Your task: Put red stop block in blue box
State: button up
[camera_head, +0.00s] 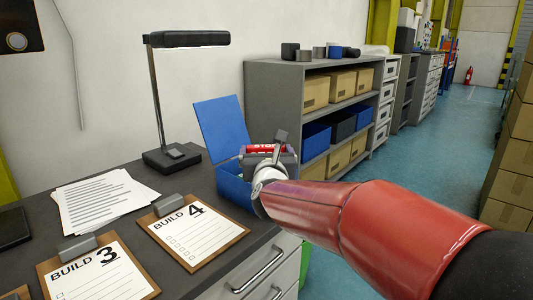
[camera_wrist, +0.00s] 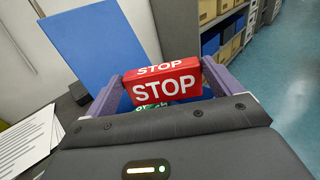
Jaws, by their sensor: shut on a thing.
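The red stop block (camera_wrist: 165,86), with white STOP lettering, is held between my gripper's two purple fingers (camera_wrist: 163,88) in the wrist view. In the head view the red stop block (camera_head: 262,149) shows at the end of my red arm. My gripper (camera_head: 268,155) is shut on it, over the blue box (camera_head: 233,188). The blue box stands on the dark desk with its lid (camera_head: 221,131) raised; the lid also shows in the wrist view (camera_wrist: 98,50). Something green with lettering (camera_wrist: 152,107) lies below the block, mostly hidden. Most of the box's inside is hidden.
A desk lamp (camera_head: 184,40) stands behind the box at the left. Papers (camera_head: 95,205) and clipboards marked BUILD 4 (camera_head: 190,231) and BUILD 3 (camera_head: 98,274) lie on the desk. A grey shelf (camera_head: 270,95) with bins stands behind the desk's right end.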

jog(key=shift+f+b, duration=0.6)
jog(key=shift+b, duration=0.6)
jog(key=o, duration=0.7)
jog(key=shift+r, duration=0.2)
jog(key=shift+r+p, duration=0.2)
jog(key=shift+p, duration=0.4)
jog(key=s+d+b, duration=0.1)
jog(key=s+d, duration=0.1)
jog(key=s, duration=1)
jog(key=s+d+f+n+g, duration=0.4)
jog(key=s+d+f+n, duration=0.1)
jog(key=n, duration=0.6)
jog(key=s+d+f+n+g+h, duration=0.1)
jog(key=s+d+f+n+g, duration=0.3)
jog(key=s+n, duration=0.5)
jog(key=s+d+f+n+g+h, duration=0.1)
jog(key=s+d+f+n+g, duration=0.3)
jog(key=n, duration=1)
jog(key=shift+s+d+f+n, duration=0.15)
jog(key=shift+s+d+f, duration=0.8)
jog(key=shift+d+f, duration=0.2)
jog(key=shift+s+d+f+n, duration=0.15)
jog(key=shift+s+d+f, duration=0.85)
jog(key=shift+f, duration=0.15)
